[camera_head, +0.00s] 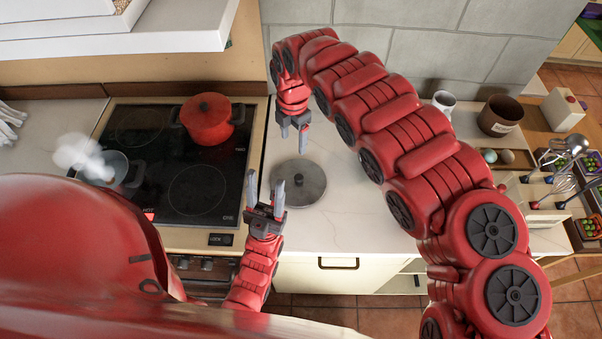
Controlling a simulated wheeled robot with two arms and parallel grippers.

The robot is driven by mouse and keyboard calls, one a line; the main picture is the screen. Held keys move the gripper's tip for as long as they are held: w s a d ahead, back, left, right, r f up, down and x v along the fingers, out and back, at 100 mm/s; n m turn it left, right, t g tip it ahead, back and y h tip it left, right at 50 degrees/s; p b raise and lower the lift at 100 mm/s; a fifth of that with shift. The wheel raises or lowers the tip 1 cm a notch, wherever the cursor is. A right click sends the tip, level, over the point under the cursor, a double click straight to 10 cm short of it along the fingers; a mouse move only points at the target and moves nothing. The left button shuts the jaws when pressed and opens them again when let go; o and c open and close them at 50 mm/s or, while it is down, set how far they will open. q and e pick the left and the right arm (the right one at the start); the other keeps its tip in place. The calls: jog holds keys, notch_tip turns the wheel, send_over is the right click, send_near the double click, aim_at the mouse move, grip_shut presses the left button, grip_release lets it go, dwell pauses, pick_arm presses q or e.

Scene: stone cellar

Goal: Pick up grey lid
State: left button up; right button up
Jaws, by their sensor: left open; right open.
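The grey lid (312,186) lies flat on the white countertop, just right of the stove. It is round with a small dark knob (299,180) in its middle. My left gripper (265,184) is the lower one. It is open and empty, with its fingers pointing up the picture beside the lid's left edge. My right gripper (293,138) comes down from above. It is open and empty, just beyond the lid's far edge. I cannot tell whether either gripper touches the lid.
A red pot (206,120) stands on the black cooktop (196,190). A steaming grey pan (122,170) is at the cooktop's left. A white mug (443,102), a brown pot (500,116) and a whisk (563,181) are at right. The countertop (350,225) around the lid is clear.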

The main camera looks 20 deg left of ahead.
jog(key=b, duration=0.5)
send_over(299, 177)
jog(key=a, duration=0.1)
notch_tip(299, 177, down, 12)
jog(key=shift+s+r, duration=0.15)
jog(key=shift+r, duration=0.1)
jog(key=f, duration=0.2)
jog(key=f+b, duration=0.1)
jog(key=f, duration=0.1)
jog(key=d+f+b, duration=0.1)
jog(key=shift+w+f, duration=0.2)
jog(key=shift+f, duration=0.2)
jog(key=shift+r, duration=0.1)
jog(key=shift+c, duration=0.7)
grip_shut()
